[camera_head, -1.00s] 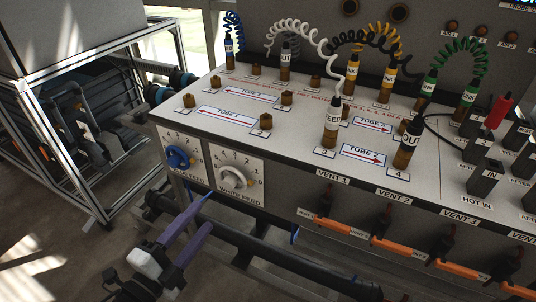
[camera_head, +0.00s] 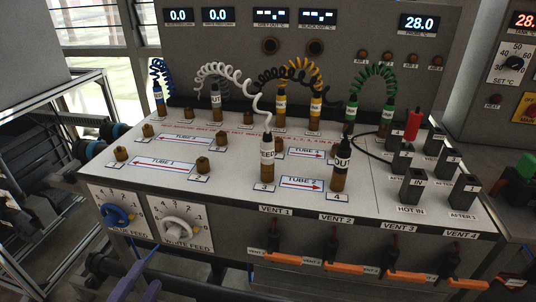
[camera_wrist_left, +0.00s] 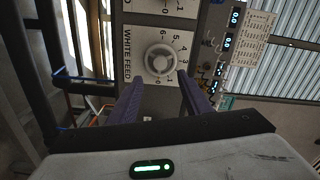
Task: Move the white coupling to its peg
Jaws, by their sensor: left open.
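In the head view only a purple finger (camera_head: 150,290) shows at the bottom edge, below and in front of the console. My right gripper is not in view.
Bare brass pegs (camera_head: 121,154) stand on the console top (camera_head: 230,185) left of the FEED coupling. A black OUT coupling (camera_head: 341,165) stands close on its right at position 4. Yellow and green coiled hoses (camera_head: 376,72) arch behind. Orange vent handles (camera_head: 343,268) line the front.

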